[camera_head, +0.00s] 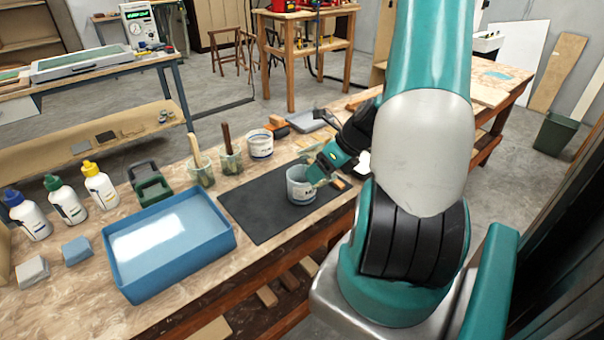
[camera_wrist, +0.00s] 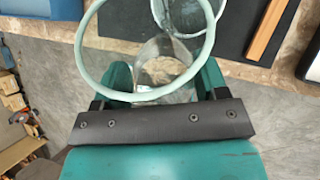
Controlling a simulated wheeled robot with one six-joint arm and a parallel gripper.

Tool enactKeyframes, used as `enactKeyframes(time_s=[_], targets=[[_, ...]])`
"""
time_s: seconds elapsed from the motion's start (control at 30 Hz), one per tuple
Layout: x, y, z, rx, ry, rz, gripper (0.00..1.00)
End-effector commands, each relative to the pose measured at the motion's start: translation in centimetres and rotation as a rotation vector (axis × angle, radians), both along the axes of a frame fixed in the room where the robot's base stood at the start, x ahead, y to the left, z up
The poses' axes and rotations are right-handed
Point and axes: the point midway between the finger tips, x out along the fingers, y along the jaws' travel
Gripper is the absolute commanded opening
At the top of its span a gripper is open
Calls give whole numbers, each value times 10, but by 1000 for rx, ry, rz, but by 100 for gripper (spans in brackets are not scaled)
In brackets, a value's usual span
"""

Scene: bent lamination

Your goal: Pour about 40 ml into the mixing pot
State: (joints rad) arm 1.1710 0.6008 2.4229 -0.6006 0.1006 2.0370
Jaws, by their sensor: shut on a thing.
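The mixing pot looks like a clear whitish cup (camera_head: 300,189); it stands upright on the dark mat (camera_head: 262,211). My gripper (camera_head: 322,168) is just right of and above it in the head view. In the wrist view my gripper (camera_wrist: 160,88) is shut on a clear round vessel (camera_wrist: 148,95), whose pale rim fills the upper middle. The pot (camera_wrist: 186,18) shows just beyond that rim, partly overlapped by it. In the head view the held vessel is hard to make out against my gripper. I cannot tell its liquid level or whether anything is flowing.
A blue tray (camera_head: 127,278) lies left of the mat. Two cups with handled tools (camera_head: 201,170) (camera_head: 231,160) and a white tub (camera_head: 260,144) stand behind it. Several capped bottles (camera_head: 64,202) and a green clamp-like tool (camera_head: 150,181) are further left. A wooden strip (camera_wrist: 268,30) lies near the pot.

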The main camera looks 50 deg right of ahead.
Motion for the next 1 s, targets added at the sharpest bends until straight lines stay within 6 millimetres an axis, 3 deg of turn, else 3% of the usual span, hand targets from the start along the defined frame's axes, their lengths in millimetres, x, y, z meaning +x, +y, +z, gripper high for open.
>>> enactKeyframes(time_s=[0.67, 1.0], targets=[[0, 0, -1, -1, -5, -1, 35], [-11, 3, -21, -42, -184, -9, 35]])
